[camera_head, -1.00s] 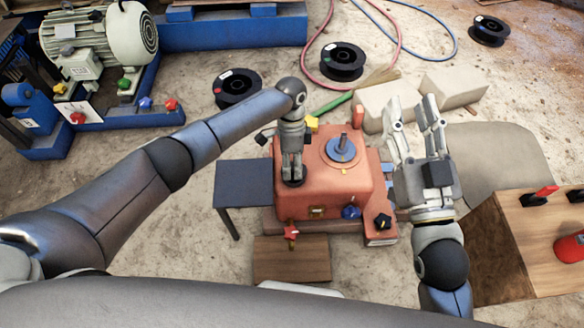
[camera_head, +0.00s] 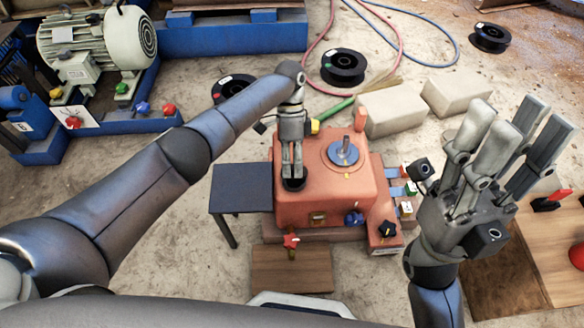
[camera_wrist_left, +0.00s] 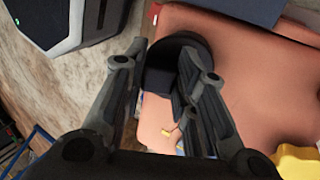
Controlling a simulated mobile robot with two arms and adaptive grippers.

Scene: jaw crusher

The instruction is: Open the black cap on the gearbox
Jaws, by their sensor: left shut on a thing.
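The orange-red gearbox (camera_head: 318,201) stands in the middle of the head view. The black cap (camera_head: 293,184) sits at the left of its top face. My left gripper (camera_head: 292,176) points down from above and is shut on the black cap. In the left wrist view the black cap (camera_wrist_left: 176,58) shows dark and round between the fingers of the left gripper (camera_wrist_left: 160,75). My right gripper (camera_head: 510,145) is raised at the right, fingers spread apart, open and empty, away from the gearbox.
A dark side table (camera_head: 241,188) stands left of the gearbox. A black star knob (camera_head: 388,229), a blue knob (camera_head: 354,217) and a red knob (camera_head: 291,241) stick out at its front and right. Pale blocks (camera_head: 395,108) lie behind it. A wooden box (camera_head: 530,240) stands at the right.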

